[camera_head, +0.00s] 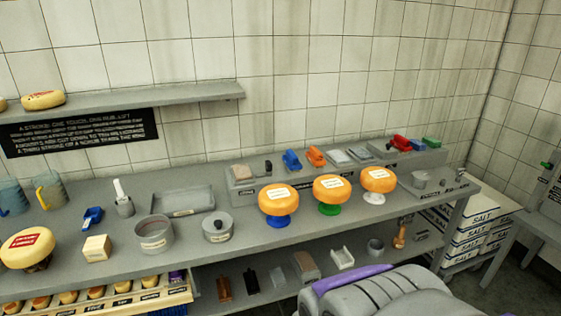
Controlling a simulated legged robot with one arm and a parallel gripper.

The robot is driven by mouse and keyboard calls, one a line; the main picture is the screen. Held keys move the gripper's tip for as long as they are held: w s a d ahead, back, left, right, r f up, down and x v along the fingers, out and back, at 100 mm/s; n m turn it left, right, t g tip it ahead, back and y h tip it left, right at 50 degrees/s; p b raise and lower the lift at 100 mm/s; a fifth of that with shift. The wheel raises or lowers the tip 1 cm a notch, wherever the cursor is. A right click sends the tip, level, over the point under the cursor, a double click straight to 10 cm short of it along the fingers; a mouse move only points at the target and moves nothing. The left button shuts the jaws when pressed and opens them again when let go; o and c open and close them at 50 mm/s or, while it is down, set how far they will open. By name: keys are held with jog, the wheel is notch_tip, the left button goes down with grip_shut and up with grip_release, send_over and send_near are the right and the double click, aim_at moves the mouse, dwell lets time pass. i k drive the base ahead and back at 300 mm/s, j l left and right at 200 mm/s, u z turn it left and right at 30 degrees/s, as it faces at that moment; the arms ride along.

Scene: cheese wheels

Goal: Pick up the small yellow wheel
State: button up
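Several small yellow wheels (68,297) sit in rows in a wooden crate at the lower left, partly cut off by the picture edge. A larger yellow wheel with a red label (28,247) rests on a dark stand at the left of the bench. Three orange-yellow wheels with white labels stand on footed stands: one on blue (278,201), one on green (332,190), one on white (379,180). Another yellow wheel with a red mark (43,99) lies on the wall shelf. I cannot tell which is the named wheel. My gripper is not visible.
The grey bench (215,183) carries a lidded pot (217,228), an open pot (155,235), a pale block (97,248) and a shallow tray (182,203). A raised ledge behind holds brushes. A lower shelf holds small tools. Salt sacks (484,216) are stacked at the right.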

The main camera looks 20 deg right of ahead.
aim_at(28, 247)
jog(key=u, duration=1.35)
